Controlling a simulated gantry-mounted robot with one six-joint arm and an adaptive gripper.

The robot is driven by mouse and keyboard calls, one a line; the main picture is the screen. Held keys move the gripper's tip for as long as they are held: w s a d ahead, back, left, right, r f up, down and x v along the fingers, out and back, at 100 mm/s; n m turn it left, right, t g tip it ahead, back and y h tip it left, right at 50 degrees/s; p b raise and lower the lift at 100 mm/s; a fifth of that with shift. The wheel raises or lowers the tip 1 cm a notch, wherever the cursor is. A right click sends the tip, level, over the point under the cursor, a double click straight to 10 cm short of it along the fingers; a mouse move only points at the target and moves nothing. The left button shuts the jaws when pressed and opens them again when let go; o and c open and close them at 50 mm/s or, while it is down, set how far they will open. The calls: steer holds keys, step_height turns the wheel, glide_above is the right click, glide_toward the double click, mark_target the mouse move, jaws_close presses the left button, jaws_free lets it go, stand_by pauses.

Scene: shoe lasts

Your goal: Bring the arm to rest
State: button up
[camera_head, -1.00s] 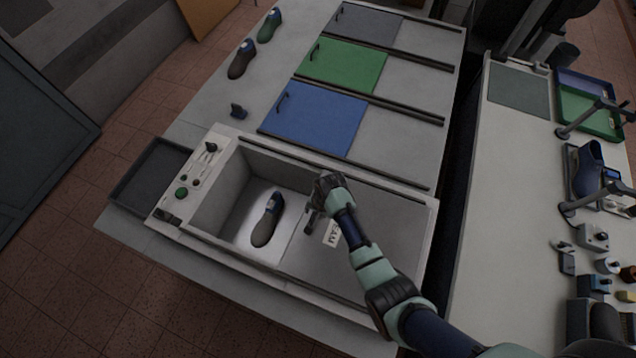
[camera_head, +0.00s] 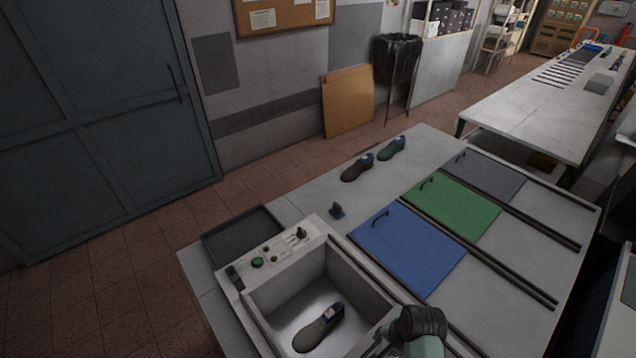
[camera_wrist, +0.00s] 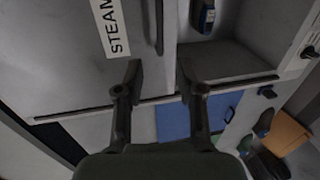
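My gripper shows in the wrist view (camera_wrist: 159,75) with its two fingers apart and nothing between them. It is above the steam box, near the edge of the sliding lid (camera_wrist: 60,60) marked STEAM. In the head view only the wrist and part of the gripper (camera_head: 378,344) show, at the bottom edge beside the box opening. A grey-brown shoe with a blue collar (camera_head: 318,329) lies inside the open steam box (camera_head: 262,306), apart from the gripper. The rest of my arm is cut off below the head view.
Blue (camera_head: 408,248), green (camera_head: 452,205) and grey (camera_head: 487,176) panels lie on the table right of the box. A dark tray (camera_head: 243,234) is left of the box.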

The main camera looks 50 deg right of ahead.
steer(key=w+a+r+n+t+h+p, duration=0.15)
steer(key=w+a+r+n+t, duration=0.35)
steer(key=w+a+r+n, duration=0.85)
steer(key=w+a+r+n+t+y, duration=0.1)
steer(key=w+a+r+n+t, duration=0.1)
steer(key=a+r, duration=0.7)
steer(key=w+a+r+n+t+y, duration=0.1)
steer(key=w+a+r+n+t, duration=0.1)
steer(key=a+r, duration=0.7)
steer(key=a+n+t, duration=0.1)
steer(key=a+n, duration=0.1)
steer(key=a, duration=0.1)
steer(key=shift+w+n+t, duration=0.3)
steer(key=shift+w+n, duration=0.05)
